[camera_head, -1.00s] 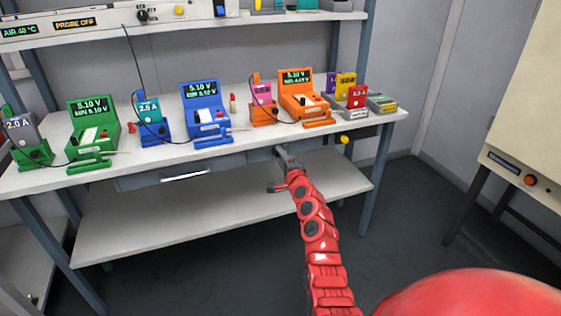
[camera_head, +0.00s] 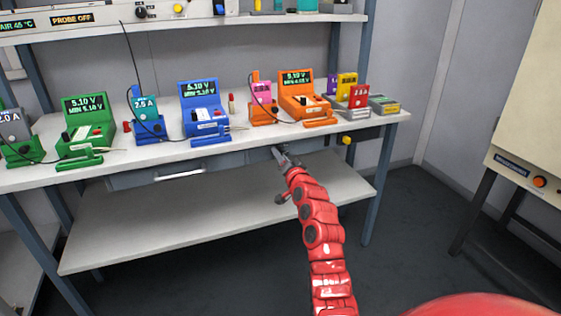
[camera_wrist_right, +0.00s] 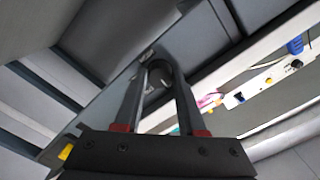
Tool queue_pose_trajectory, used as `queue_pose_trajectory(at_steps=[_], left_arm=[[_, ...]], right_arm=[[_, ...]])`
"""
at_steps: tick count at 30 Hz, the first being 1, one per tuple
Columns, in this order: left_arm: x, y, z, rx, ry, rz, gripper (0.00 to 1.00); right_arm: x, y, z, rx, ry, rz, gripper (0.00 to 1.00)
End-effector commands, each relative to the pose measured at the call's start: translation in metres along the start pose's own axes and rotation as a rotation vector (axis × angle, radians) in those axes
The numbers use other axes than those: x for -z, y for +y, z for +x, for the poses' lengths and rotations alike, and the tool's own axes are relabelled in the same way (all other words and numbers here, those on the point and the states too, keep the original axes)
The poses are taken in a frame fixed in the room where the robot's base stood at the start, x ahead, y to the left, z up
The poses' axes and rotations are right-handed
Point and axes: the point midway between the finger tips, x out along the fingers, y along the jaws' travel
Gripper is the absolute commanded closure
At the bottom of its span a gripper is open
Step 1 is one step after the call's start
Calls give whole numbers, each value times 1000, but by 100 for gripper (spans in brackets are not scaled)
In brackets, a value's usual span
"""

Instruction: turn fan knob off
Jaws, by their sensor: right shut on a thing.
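My right gripper (camera_head: 281,152) is at the front of the workbench, just below its top edge, at the end of my red arm. In the right wrist view its two fingers (camera_wrist_right: 158,85) close around a dark round knob (camera_wrist_right: 160,70), taken as the fan knob. No label or pointer mark on it can be read. In the head view the gripper hides the knob. My left gripper is not in view.
Green, blue and orange testers stand on the workbench (camera_head: 232,145). A yellow button (camera_head: 347,140) is right of my gripper. A drawer handle (camera_head: 180,175) is left. The upper shelf's panel carries another black knob (camera_head: 141,12). A lower shelf (camera_head: 190,220) is bare.

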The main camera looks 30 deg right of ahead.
Motion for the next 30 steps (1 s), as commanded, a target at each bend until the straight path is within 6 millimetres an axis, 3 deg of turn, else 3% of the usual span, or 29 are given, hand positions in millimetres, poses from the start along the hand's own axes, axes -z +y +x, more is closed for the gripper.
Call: queue_pose_trajectory(at_steps=[18,19,21,24,30], left_arm=[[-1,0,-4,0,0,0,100],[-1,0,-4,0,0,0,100],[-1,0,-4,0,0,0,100],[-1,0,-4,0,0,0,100],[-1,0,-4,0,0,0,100]], right_arm=[[-1,1,0,-2,-2,-42,100],[-1,1,0,-2,-2,-42,57],[-1,1,0,-2,-2,-41,44],[-1,1,0,-2,-2,-41,31],[0,0,0,-1,-1,-40,31]])
